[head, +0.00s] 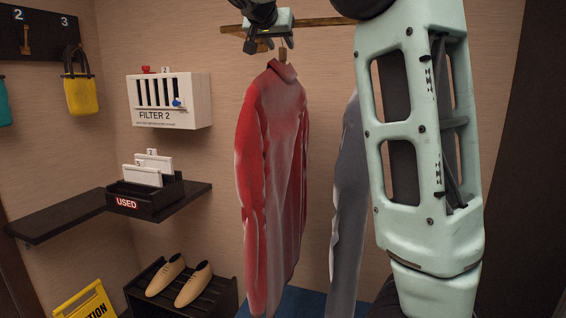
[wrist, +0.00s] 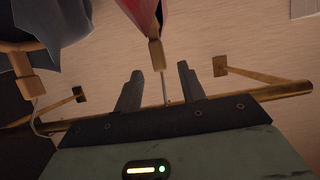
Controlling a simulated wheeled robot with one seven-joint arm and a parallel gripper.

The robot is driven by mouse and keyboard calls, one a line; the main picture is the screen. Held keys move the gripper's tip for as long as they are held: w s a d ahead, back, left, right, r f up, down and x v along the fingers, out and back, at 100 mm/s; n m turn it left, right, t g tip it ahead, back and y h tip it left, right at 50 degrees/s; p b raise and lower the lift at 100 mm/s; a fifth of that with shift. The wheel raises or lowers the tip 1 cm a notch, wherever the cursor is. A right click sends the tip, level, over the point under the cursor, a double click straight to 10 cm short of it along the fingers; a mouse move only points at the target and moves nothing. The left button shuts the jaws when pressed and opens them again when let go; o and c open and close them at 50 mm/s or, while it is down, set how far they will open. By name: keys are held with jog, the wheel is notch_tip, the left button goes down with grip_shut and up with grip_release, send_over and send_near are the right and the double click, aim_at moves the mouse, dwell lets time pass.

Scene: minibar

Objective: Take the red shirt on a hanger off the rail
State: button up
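The red shirt (head: 273,160) hangs from a hanger in the middle of the head view. Its collar and the hanger's wooden neck (wrist: 156,54) show at the top of the wrist view, with a thin metal hook below the neck. The wooden rail (head: 315,22) runs behind my gripper (head: 266,40). In the wrist view my gripper (wrist: 160,92) is open, with its two dark fingers apart on either side of the hook. I see no finger touching the hook. Where the hook meets the rail is hidden by the gripper.
A grey garment (head: 348,190) hangs right of the shirt, partly behind my arm; its hanger (wrist: 30,85) shows in the wrist view. At left are a white "FILTER 2" box (head: 168,101), a dark shelf (head: 62,217) with a "USED" tray (head: 150,204), and shoes on a rack (head: 215,292).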

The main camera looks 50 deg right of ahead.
aim_at(282, 47)
jog(key=shift+p+x, duration=0.8)
jog(key=shift+x, duration=1.15)
grip_shut()
jog(key=shift+w, duration=0.1)
jog(key=shift+r, duration=0.15)
